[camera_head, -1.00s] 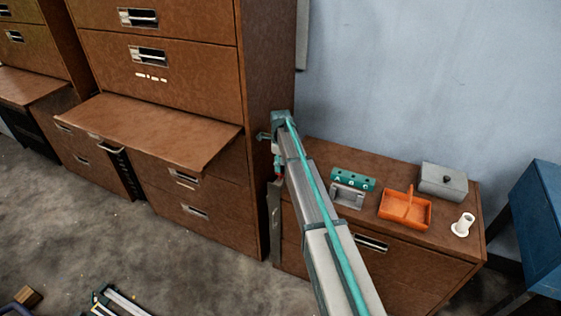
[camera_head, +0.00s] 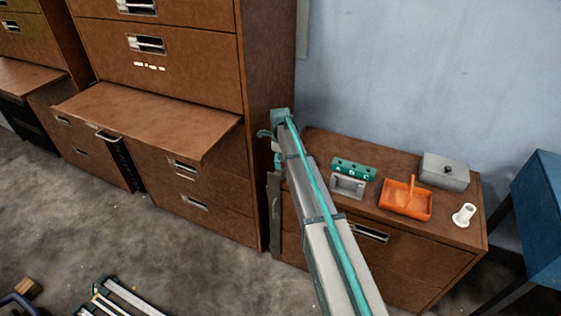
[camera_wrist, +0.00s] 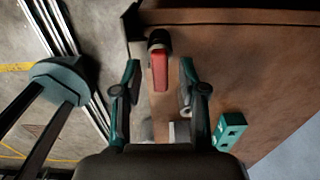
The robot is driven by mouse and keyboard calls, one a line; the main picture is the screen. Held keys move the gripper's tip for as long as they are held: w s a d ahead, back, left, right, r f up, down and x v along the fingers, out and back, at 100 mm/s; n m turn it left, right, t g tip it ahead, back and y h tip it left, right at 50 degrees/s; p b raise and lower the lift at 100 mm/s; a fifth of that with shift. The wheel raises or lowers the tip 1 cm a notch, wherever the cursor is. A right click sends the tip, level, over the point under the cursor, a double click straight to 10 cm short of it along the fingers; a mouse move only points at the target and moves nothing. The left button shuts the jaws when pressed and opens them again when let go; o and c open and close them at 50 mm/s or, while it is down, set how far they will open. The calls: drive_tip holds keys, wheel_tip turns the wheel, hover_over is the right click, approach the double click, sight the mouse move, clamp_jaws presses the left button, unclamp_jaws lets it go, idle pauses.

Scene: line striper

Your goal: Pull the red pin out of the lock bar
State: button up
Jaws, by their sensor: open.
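The red pin (camera_wrist: 160,70) shows in the wrist view, ahead of my gripper, with a dark rounded piece at its far end. My gripper (camera_wrist: 159,72) is open, with one teal finger on each side of the pin. There is a gap on both sides, and I see no contact. In the head view a narrow grey upright bar (camera_head: 274,212), which looks like the lock bar, stands at the left edge of the low brown cabinet. My arm hides most of the gripper there, and I cannot make out the pin.
The low cabinet (camera_head: 440,262) carries a teal block with letters (camera_head: 354,168), a grey holder (camera_head: 347,187), an orange tray (camera_head: 405,207), a grey lidded box (camera_head: 445,172) and a white spool (camera_head: 464,215). A tall cabinet (camera_head: 250,60) with a projecting shelf (camera_head: 150,122) stands at left.

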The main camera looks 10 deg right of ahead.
drive_tip(key=shift+c, duration=0.2)
clamp_jaws()
drive_tip(key=shift+r+p, duration=0.35)
drive_tip(key=shift+r, duration=0.45)
drive_tip(key=shift+r+p, duration=1.3)
drive_tip(key=shift+r, duration=1.9)
